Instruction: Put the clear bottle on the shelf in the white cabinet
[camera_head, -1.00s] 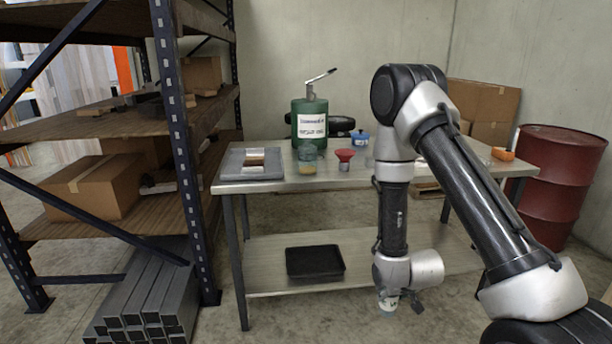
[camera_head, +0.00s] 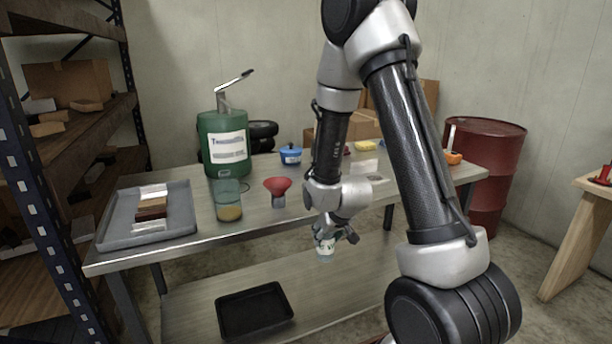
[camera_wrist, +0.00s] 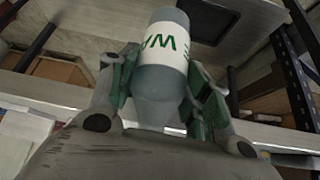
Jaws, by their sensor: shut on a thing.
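My gripper (camera_head: 335,234) points down in front of the metal table and is shut on a bottle (camera_head: 325,249). The bottle hangs below the fingers, in front of the tabletop edge. In the wrist view my gripper (camera_wrist: 162,78) has its fingers on both sides of the bottle (camera_wrist: 163,56), which has a greyish body and a white label with green letters. No white cabinet can be made out in either current view.
The metal table (camera_head: 250,236) carries a grey tray (camera_head: 115,236), a green pump canister (camera_head: 223,143), a glass beaker (camera_head: 229,200) and a red funnel (camera_head: 277,187). A black tray (camera_head: 255,311) lies on its lower shelf. A dark rack (camera_head: 128,140) stands left, a red barrel (camera_head: 486,165) right.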

